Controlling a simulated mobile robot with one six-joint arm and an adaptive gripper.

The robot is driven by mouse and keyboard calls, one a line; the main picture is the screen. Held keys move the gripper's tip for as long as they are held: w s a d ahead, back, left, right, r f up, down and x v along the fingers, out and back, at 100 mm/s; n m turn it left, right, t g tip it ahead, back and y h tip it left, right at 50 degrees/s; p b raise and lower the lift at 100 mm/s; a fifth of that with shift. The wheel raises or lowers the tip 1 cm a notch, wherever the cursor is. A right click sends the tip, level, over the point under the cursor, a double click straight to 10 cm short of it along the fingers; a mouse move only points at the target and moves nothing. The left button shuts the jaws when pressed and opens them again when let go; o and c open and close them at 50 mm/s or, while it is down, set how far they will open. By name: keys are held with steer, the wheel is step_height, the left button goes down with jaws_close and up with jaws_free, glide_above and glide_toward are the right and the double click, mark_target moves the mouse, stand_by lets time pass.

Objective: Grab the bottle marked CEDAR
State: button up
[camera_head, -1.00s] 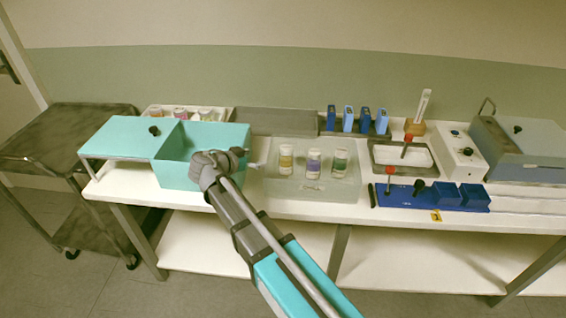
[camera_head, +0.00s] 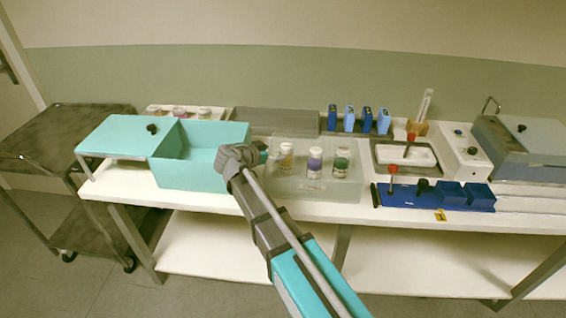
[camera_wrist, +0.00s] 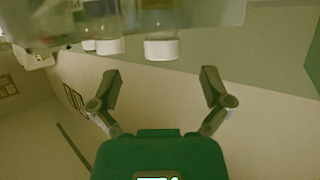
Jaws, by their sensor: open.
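Three white-capped bottles stand in a row on a translucent tray (camera_head: 350,189) in the head view. One has a yellow label (camera_head: 286,159), one purple (camera_head: 315,163), one green (camera_head: 341,161). No lettering is readable, so I cannot tell which is CEDAR. My gripper (camera_head: 263,151) is just left of the yellow-label bottle and partly hidden behind my wrist. In the wrist view my gripper (camera_wrist: 161,80) has its fingers spread with nothing between them. That view looks upside down; a white bottle cap (camera_wrist: 161,49) shows beyond the fingers, with another cap (camera_wrist: 108,46) to its left.
A turquoise open box (camera_head: 190,175) stands left of the tray. More bottles (camera_head: 179,113) stand in a white tray behind it. A grey block (camera_head: 275,121) and blue holders (camera_head: 349,118) are at the back.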

mark_target(282, 150)
steer(key=shift+b+x, duration=0.95)
steer(key=shift+x, duration=1.65)
steer(key=shift+w, duration=0.1)
steer(key=shift+c, duration=0.3)
jaws_close()
steer(key=shift+r, duration=0.15)
